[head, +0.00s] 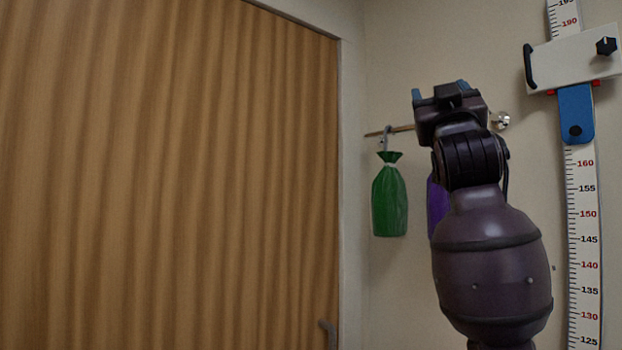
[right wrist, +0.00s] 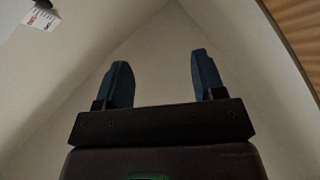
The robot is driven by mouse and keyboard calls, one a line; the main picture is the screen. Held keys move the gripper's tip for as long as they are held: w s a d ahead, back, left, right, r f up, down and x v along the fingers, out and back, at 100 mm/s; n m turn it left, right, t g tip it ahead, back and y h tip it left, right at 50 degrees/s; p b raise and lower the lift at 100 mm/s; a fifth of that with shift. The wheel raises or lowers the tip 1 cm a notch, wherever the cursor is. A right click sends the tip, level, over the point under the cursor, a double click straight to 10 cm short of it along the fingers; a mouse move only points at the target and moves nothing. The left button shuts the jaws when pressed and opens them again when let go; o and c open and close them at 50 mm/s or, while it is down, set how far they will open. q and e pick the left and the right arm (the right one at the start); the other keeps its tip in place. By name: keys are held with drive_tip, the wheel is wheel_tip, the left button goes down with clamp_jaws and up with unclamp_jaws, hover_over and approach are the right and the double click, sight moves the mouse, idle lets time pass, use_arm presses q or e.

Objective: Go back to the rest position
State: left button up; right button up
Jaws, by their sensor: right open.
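My right arm is raised in the head view, with its gripper (head: 440,92) up near the wall, in front of a short wall rod. In the right wrist view the gripper's two blue fingers (right wrist: 163,82) are apart with nothing between them, and they point up toward bare ceiling and wall. My left gripper is not in the head view.
A green bag (head: 389,200) hangs from a rod (head: 390,131) on the wall, left of my right arm. A purple bag (head: 436,205) is partly hidden behind the arm. A height scale (head: 584,240) stands at right. A wooden door (head: 170,180) fills the left.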

drive_tip(key=w+f+n+g+y, duration=0.2)
drive_tip(key=w+f+y, duration=0.15)
drive_tip(key=f, duration=1.35)
drive_tip(key=w+f+n+g+y, duration=0.2)
drive_tip(key=w+f+y, duration=0.15)
drive_tip(key=f, duration=1.35)
drive_tip(key=s+d+f+g, duration=0.15)
drive_tip(key=s+f, duration=0.25)
drive_tip(key=f, duration=0.9)
drive_tip(key=s+d+f+g, duration=0.15)
drive_tip(key=s+f, duration=0.25)
drive_tip(key=f, duration=0.9)
drive_tip(key=s+d+f+m+g+h, duration=0.2)
drive_tip(key=s+f+g, duration=0.6)
drive_tip(key=s+f, duration=1.8)
drive_tip(key=shift+s+d+f+m, duration=0.15)
drive_tip(key=shift+d+f+m, duration=0.2)
drive_tip(key=shift+d+m, duration=0.35)
drive_tip(key=shift+d, duration=0.1)
